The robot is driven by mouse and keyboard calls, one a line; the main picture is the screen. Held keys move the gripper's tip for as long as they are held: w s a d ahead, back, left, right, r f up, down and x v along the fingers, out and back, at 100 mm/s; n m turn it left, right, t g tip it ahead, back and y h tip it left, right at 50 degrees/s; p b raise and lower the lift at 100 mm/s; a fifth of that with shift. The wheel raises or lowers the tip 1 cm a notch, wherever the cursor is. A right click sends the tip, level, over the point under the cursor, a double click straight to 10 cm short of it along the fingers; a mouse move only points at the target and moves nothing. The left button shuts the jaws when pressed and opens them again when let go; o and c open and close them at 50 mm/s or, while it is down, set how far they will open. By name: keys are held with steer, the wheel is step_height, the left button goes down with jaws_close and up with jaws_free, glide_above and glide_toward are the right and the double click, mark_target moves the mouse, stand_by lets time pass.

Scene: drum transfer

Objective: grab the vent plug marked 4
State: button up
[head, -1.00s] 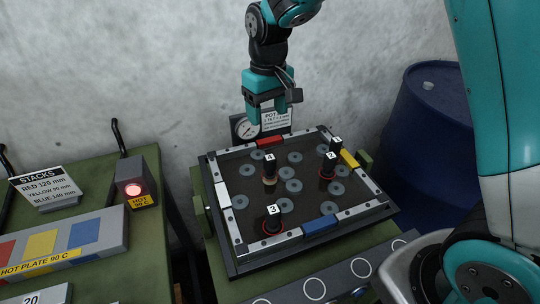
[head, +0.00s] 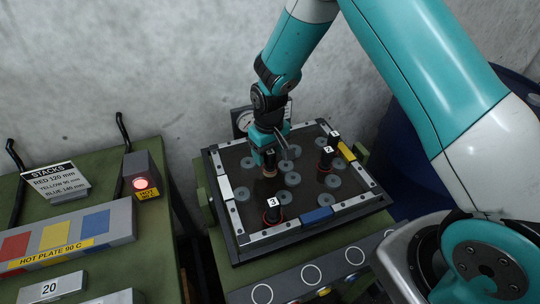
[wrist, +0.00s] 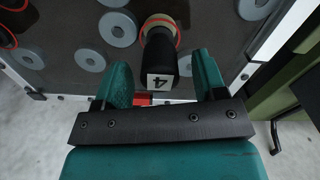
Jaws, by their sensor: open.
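The vent plug marked 4 (wrist: 159,62) is a black cylinder with a white label and a pale collar; a red ring shows around its base. In the wrist view it stands between the two teal fingers of my gripper (wrist: 163,82), with gaps on both sides. My gripper is open. In the head view my gripper (head: 268,143) is low over the plug (head: 270,161), which is partly hidden behind the fingers. The plug stands on the dark top of the framed tray (head: 245,240).
A plug marked 3 (head: 272,212) stands nearer the front. Several grey discs lie around. A gauge (head: 243,121) is behind the tray. The hot plate (head: 70,240) is at left.

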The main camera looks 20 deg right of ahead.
mark_target(270, 160)
steer(key=shift+s+f+p, duration=0.15)
steer(key=shift+f+p, duration=0.15)
steer(key=shift+f, duration=1.25)
steer(key=c, duration=1)
steer(key=shift+r, duration=0.1)
steer(key=shift+c, duration=0.2)
